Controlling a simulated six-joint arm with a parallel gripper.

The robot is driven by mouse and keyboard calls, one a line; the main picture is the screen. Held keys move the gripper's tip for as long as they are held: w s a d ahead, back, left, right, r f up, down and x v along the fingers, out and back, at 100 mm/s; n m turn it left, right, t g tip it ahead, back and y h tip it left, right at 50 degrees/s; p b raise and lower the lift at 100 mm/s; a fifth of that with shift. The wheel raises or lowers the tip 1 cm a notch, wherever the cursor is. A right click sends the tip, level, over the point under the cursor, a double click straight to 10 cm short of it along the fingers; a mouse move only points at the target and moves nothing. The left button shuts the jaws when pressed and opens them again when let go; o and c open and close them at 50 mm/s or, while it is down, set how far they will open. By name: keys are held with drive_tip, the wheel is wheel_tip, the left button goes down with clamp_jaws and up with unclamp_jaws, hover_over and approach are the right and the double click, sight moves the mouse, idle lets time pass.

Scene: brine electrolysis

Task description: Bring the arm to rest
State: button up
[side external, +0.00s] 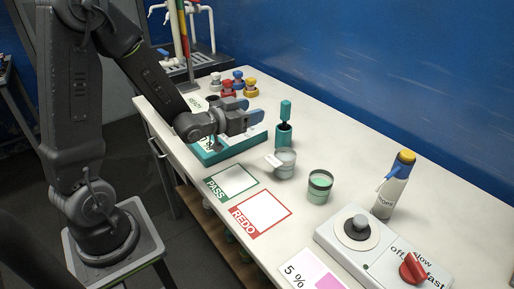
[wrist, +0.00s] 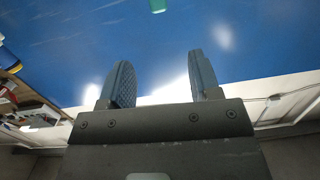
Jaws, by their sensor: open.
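My gripper (side external: 247,115) is in the air over the far left part of the white bench in the side view, above a teal tray or box (side external: 243,146). Its two blue-padded fingers stand apart with nothing between them. In the wrist view my gripper (wrist: 161,82) is also open and empty, with the blue wall behind the fingers. My arm reaches in from the left, bent at the elbow. The part of the teal box under my wrist is hidden.
Several small colour-capped bottles (side external: 228,89) stand behind the gripper. A teal holder (side external: 284,135), a grey cup (side external: 284,166), a green-filled jar (side external: 320,187) and a wash bottle (side external: 392,190) stand rightward. PASS (side external: 232,181) and REDO (side external: 262,213) mats are bare. A stirrer (side external: 382,260) sits front right.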

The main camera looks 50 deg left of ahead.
drive_tip(key=s+d+r+g, duration=0.3)
drive_tip(key=s+d+g, duration=0.2)
drive_tip(key=s, duration=0.5)
drive_tip(key=s+d+r+g, duration=0.4)
drive_tip(key=s+d+g, duration=0.2)
drive_tip(key=s, duration=0.5)
drive_tip(key=shift+s+r+h, duration=0.15)
drive_tip(key=shift+s+h, duration=0.1)
drive_tip(key=shift+h, duration=0.05)
